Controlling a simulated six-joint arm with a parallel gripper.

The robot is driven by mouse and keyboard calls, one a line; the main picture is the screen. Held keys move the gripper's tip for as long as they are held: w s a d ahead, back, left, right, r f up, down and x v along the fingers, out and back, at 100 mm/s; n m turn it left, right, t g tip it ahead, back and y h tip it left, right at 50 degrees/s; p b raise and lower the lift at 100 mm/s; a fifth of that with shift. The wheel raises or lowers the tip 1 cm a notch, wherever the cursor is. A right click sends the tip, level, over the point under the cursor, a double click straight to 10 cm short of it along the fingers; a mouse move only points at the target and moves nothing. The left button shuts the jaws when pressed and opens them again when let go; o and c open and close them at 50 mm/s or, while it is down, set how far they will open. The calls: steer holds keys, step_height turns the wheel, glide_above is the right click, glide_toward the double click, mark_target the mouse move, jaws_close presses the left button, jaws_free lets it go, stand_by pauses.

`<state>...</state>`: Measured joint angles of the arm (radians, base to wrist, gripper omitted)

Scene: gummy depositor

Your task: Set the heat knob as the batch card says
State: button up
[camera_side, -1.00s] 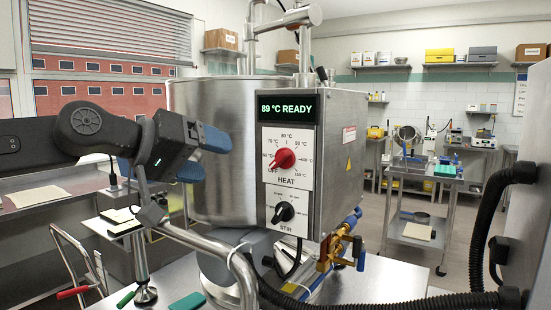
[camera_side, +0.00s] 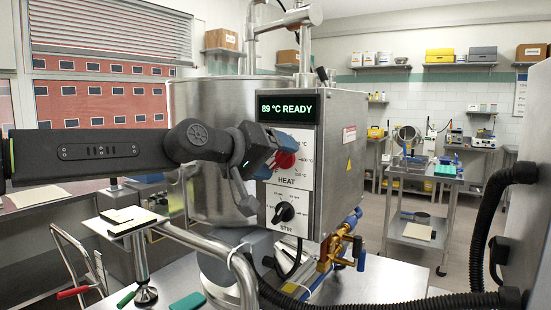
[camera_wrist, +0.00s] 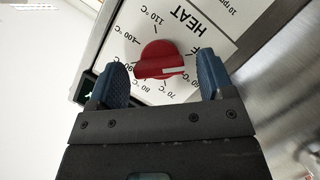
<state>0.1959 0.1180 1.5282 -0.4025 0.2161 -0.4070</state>
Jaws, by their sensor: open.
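The red heat knob (camera_wrist: 158,58) is on the white HEAT dial plate (camera_wrist: 207,40), among temperature marks. In the wrist view its white pointer line points right, roughly toward the OFF and 60 °C side; the exact mark is partly hidden. My gripper (camera_wrist: 162,80) is open, with one blue finger on each side of the knob. I cannot tell whether they touch it. In the side view, my gripper (camera_side: 277,152) covers the left of the red knob (camera_side: 287,158). The display (camera_side: 287,108) reads "89 °C READY". No readable batch card text shows.
The black STIR knob (camera_side: 284,211) sits below the HEAT dial. The steel kettle (camera_side: 205,105) stands behind and left.

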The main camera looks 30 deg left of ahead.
steer(key=shift+w, duration=0.2)
steer(key=c, duration=0.9)
steer(key=shift+m, duration=0.3)
steer(key=m+y, duration=0.2)
steer(key=shift+d+m+g, duration=0.2)
steer(key=shift+m+g, duration=0.1)
steer(key=shift+m, duration=0.1)
steer(key=shift+d+m+y, duration=0.1)
steer(key=shift+m+y, duration=0.9)
steer(key=shift+m, duration=0.4)
